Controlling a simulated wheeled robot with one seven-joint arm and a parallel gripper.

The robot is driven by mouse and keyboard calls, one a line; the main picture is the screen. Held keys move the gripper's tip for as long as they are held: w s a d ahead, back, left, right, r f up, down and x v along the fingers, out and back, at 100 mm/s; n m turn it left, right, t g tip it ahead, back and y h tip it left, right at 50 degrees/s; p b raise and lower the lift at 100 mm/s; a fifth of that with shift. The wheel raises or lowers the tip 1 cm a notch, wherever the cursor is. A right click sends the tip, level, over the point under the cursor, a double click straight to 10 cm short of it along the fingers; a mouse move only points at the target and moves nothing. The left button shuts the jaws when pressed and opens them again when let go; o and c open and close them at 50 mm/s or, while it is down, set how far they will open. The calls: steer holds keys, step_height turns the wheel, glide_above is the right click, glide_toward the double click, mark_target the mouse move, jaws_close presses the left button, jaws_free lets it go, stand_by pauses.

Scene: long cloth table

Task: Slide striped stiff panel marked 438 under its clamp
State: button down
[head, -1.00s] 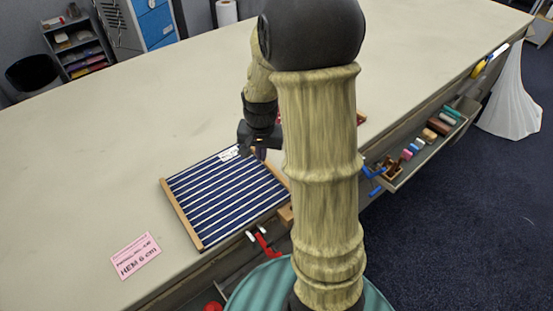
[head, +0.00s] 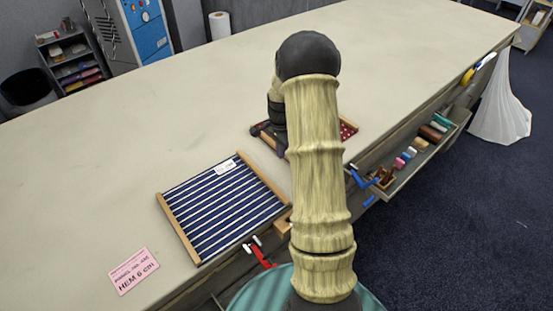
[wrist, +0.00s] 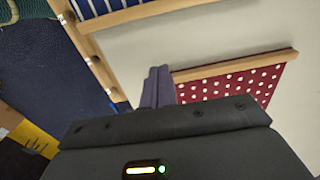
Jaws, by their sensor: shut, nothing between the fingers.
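The striped panel (head: 205,212), navy with white stripes, lies flat on the table near its front edge, with wooden bars on two sides. A white tag (head: 225,166) sits at its far edge; its number is too small to read. A red clamp (head: 262,256) with white tips is at the table's front edge beside the panel, partly hidden. The panel's edge also shows in the wrist view (wrist: 108,8). My gripper (wrist: 157,86) is shut and empty, beyond the panel's right side and close to a red dotted panel (wrist: 225,86). In the head view my arm hides its fingertips.
The red dotted panel also shows behind my arm (head: 347,130). Blue clamps (head: 362,178) and a tray of spools (head: 420,147) are along the front edge. A pink card (head: 134,270) lies left of the striped panel.

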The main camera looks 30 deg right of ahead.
mark_target(267, 178)
step_height(267, 178, down, 9)
steer(key=p, duration=0.2)
steer(key=shift+a+p, duration=0.15)
steer(key=shift+p, duration=0.15)
steer(key=a, duration=0.1)
steer(key=p, duration=0.1)
steer(key=a, duration=0.1)
steer(key=shift+s+a+r, duration=0.15)
steer(key=shift+s+a, duration=0.1)
steer(key=shift+a, duration=0.1)
steer(key=shift+s+a, duration=0.1)
steer(key=shift+a, duration=0.35)
steer(key=shift+a+f, duration=0.15)
steer(key=shift+f, duration=0.05)
steer(key=shift+s+a, duration=0.1)
steer(key=shift+a, duration=0.5)
steer(key=shift+s+a, duration=0.1)
steer(key=shift+a, duration=0.35)
steer(key=shift+d, duration=0.1)
